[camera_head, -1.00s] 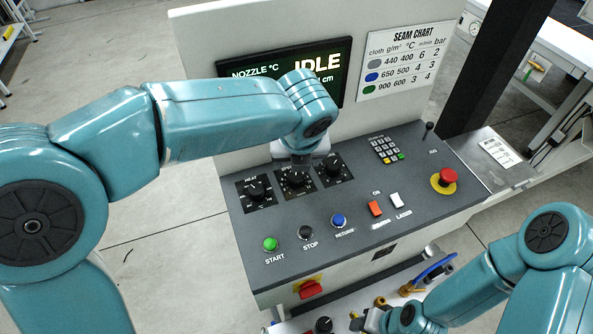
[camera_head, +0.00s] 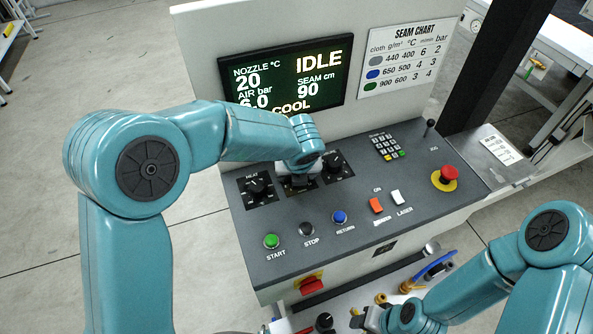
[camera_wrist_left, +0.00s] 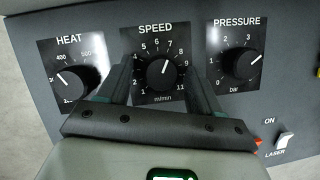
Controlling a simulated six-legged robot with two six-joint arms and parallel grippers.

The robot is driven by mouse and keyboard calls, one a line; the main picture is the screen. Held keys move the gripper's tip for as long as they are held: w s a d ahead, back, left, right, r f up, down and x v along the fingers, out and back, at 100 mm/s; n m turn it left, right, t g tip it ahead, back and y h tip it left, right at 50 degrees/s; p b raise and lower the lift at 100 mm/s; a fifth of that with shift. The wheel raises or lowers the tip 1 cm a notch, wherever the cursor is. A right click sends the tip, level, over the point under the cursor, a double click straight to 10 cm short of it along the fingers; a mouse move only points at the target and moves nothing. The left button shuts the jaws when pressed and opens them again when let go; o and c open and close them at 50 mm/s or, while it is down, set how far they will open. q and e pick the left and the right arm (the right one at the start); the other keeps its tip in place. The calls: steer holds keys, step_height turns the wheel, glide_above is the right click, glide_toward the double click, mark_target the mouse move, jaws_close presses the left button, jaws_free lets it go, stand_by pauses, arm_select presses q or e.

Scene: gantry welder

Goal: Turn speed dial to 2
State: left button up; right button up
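The speed dial is a black knob with a white pointer (camera_wrist_left: 163,73) in the left wrist view, on a black square plate marked 1 to 11 m/min. Its pointer is up and slightly right, near 7. My left gripper (camera_wrist_left: 160,85) is open, its two dark fingers apart on either side of the lower part of the dial plate. Contact with the knob cannot be made out. In the head view the left gripper (camera_head: 298,178) hides most of the speed dial. My right gripper (camera_head: 368,318) is low in the head view, away from the dials; its fingers are unclear.
The heat dial (camera_wrist_left: 67,82) is left of the speed dial and the pressure dial (camera_wrist_left: 243,65) right. Start (camera_head: 271,241), stop (camera_head: 306,229) and return (camera_head: 340,217) buttons sit in front. The display (camera_head: 285,80) reads IDLE. A red emergency button (camera_head: 447,174) is at right.

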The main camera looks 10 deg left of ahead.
arm_select(q)
steer(key=shift+w+d, duration=0.1)
steer(key=c, duration=0.9)
steer(key=shift+c, duration=0.2)
